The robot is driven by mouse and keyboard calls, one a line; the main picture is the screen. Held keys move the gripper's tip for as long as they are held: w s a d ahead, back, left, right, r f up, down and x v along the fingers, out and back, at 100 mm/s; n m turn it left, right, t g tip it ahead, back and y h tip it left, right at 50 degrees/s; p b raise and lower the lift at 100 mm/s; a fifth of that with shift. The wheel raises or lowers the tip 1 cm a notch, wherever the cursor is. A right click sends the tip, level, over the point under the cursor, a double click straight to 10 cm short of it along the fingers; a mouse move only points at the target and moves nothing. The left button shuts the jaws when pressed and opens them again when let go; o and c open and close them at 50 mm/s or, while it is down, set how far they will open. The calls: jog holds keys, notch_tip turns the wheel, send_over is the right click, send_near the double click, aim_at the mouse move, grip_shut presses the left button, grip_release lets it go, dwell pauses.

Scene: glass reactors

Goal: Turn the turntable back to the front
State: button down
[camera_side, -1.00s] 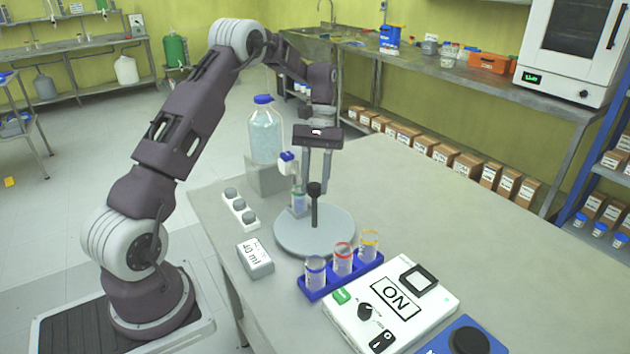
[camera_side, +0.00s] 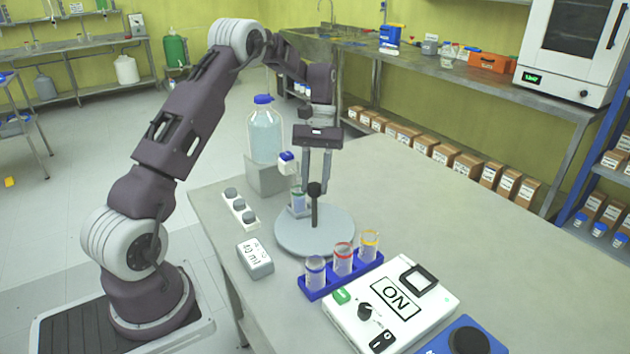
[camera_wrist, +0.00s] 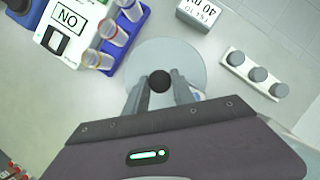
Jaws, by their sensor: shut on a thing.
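The turntable (camera_side: 325,240) is a round grey disc on the bench with an upright dark post (camera_side: 315,212) topped by a round black knob. It also shows in the wrist view (camera_wrist: 190,54). My gripper (camera_side: 315,185) points down over the disc and is shut on the post's black knob (camera_wrist: 160,81). A small glass vessel with a green band (camera_side: 298,201) stands on the disc beside the post, under a white and blue nozzle (camera_side: 288,163). My gripper hides most of the vessel in the wrist view.
A bottle with a blue cap (camera_side: 264,130) stands on a grey block behind left. A three-button strip (camera_side: 240,207) and a 40 ml display box (camera_side: 255,259) lie left. A blue rack with three vials (camera_side: 342,275) and the ON panel (camera_side: 390,305) stand in front. The bench's right side is clear.

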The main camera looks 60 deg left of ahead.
jog(key=shift+a+n, duration=0.1)
jog(key=shift+n, duration=0.6)
jog(key=shift+n+t+h, duration=0.4)
jog(key=shift+n+t, duration=0.3)
jog(key=shift+n, duration=0.7)
jog(key=shift+s+n+t, duration=0.1)
jog(key=shift+n+t, duration=0.35)
jog(key=shift+n, duration=0.75)
jog(key=shift+s+n+t, duration=0.1)
jog(key=shift+n+t, duration=0.35)
jog(key=shift+n, duration=0.75)
jog(key=shift+s+n+t, duration=0.1)
jog(key=shift+n+t, duration=0.8)
jog(key=shift+n, duration=1.5)
jog(key=shift+n+t+y, duration=0.3)
jog(key=shift+n+t, duration=0.3)
jog(key=shift+n, duration=1.6)
jog(key=c, duration=1.1)
grip_release()
jog(key=shift+s, duration=0.1)
